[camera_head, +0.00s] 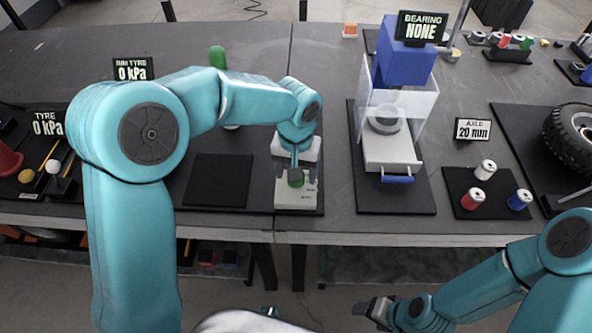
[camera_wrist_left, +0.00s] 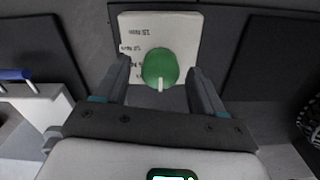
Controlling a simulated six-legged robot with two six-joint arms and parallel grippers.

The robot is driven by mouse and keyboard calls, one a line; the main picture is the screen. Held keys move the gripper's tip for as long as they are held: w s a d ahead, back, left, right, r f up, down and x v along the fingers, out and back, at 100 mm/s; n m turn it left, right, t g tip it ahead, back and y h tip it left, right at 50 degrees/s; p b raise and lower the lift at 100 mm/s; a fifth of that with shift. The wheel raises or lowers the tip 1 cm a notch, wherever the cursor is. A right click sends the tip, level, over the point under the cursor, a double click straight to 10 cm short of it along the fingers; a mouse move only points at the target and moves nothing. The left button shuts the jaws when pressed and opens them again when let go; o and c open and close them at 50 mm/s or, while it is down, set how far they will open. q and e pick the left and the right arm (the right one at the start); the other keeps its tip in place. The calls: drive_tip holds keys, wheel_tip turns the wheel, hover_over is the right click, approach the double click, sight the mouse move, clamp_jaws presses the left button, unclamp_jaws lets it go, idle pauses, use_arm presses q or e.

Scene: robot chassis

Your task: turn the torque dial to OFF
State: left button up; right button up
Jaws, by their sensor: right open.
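The torque dial is a round green knob (camera_head: 296,180) on a pale panel (camera_head: 294,198) at the front middle of the bench. In the left wrist view the dial (camera_wrist_left: 160,66) carries a white pointer mark, which points to the bottom of that picture. The panel's printed labels appear turned over, one reading like 15 N·m; I cannot make out an OFF label. My left gripper (camera_wrist_left: 160,74) is open, with one finger on each side of the dial and a gap to both. My right gripper (camera_head: 372,309) is open and empty, low in front of the bench.
A black mat (camera_head: 218,182) lies left of the dial panel. A blue press with a clear guard (camera_head: 397,95) stands to the right. Small spools (camera_head: 473,199) sit on a black pad further right. A wheel (camera_head: 570,135) lies at the right edge.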

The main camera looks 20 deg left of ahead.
use_arm(q)
wheel_tip(320, 180, up, 16)
drive_tip(key=p, duration=0.1)
drive_tip(key=shift+r, duration=0.15)
idle(0.3)
drive_tip(key=shift+s, duration=0.15)
idle(0.4)
